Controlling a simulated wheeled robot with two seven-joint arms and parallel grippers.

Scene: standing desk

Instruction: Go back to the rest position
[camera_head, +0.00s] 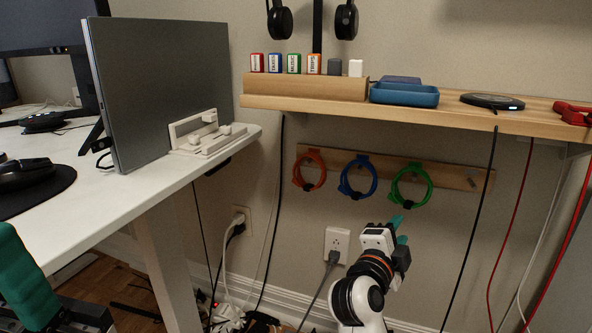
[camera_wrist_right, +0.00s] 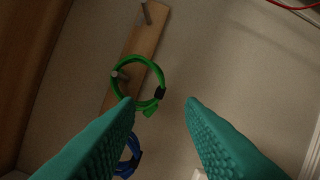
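My right gripper (camera_head: 400,230) is raised in front of the wall, below the green cable loop (camera_head: 411,186). In the right wrist view its two teal fingers (camera_wrist_right: 160,103) are spread apart with nothing held between them. The green loop (camera_wrist_right: 117,88) hangs on a peg beyond the fingertips, and the blue loop (camera_wrist_right: 133,157) is partly hidden behind the left finger. My left gripper (camera_head: 30,285) is at the lower left corner of the head view; only a teal finger and some dark body show, so its opening is hidden.
A wooden peg strip (camera_head: 453,178) on the wall also holds an orange loop (camera_head: 309,171) and the blue loop (camera_head: 358,177). A wooden shelf (camera_head: 455,115) is above. Cables hang at right.

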